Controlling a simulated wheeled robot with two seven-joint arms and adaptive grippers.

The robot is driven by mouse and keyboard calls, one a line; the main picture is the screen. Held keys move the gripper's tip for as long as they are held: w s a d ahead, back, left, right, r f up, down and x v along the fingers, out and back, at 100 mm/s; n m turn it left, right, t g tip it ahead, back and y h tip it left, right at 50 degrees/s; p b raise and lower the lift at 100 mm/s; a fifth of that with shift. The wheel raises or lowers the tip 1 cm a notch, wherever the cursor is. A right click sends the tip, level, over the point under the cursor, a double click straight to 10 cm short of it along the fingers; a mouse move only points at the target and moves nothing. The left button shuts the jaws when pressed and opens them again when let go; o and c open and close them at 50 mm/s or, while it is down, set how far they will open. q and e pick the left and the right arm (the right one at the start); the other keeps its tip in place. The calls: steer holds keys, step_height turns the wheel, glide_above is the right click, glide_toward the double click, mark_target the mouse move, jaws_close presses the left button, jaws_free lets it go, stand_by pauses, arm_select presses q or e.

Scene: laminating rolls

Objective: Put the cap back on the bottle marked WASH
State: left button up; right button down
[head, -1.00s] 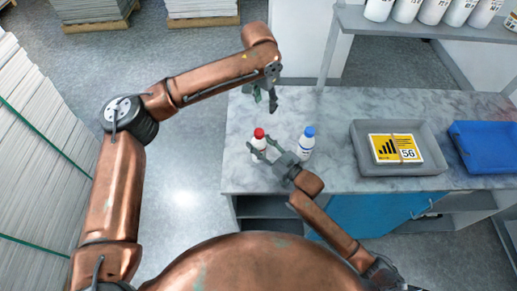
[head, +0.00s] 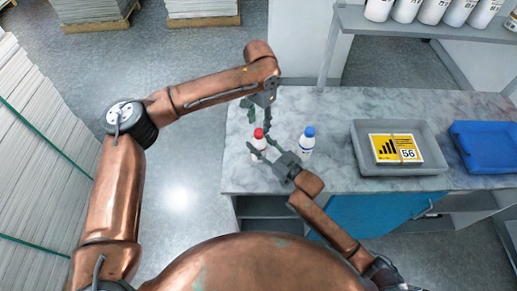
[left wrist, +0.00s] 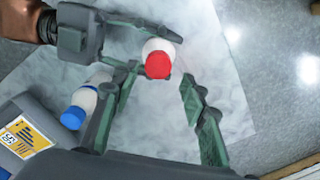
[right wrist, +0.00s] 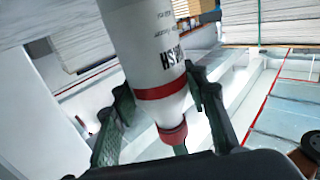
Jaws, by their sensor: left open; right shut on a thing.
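The bottle marked WASH (right wrist: 148,58) is white with a red band, and a red cap (right wrist: 172,133) sits at its neck. In the head view this bottle (head: 259,150) stands near the counter's left front. My right gripper (head: 264,148) is shut around it. I cannot tell whether the cap is fully seated. My left gripper (head: 258,113) is open just above the red cap. In the left wrist view the cap (left wrist: 158,65) lies between the open fingers near their tips, with gaps on both sides.
A white bottle with a blue cap (head: 307,140) stands just right of my right gripper. A grey tray (head: 362,160) with a yellow card and a blue tray (head: 462,147) are further right. A shelf of white bottles (head: 380,10) is at the back.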

mark_target(259, 130)
arm_select(q)
steer(key=shift+f, duration=2)
steer(key=shift+w+a, duration=0.1)
jaws_close()
steer(key=shift+m, duration=1.1)
steer(key=shift+c, duration=1.6)
jaws_free()
steer(key=shift+a, duration=0.1)
steer(key=o, duration=0.5)
steer(key=shift+d, duration=0.2)
steer(key=shift+r, duration=0.15)
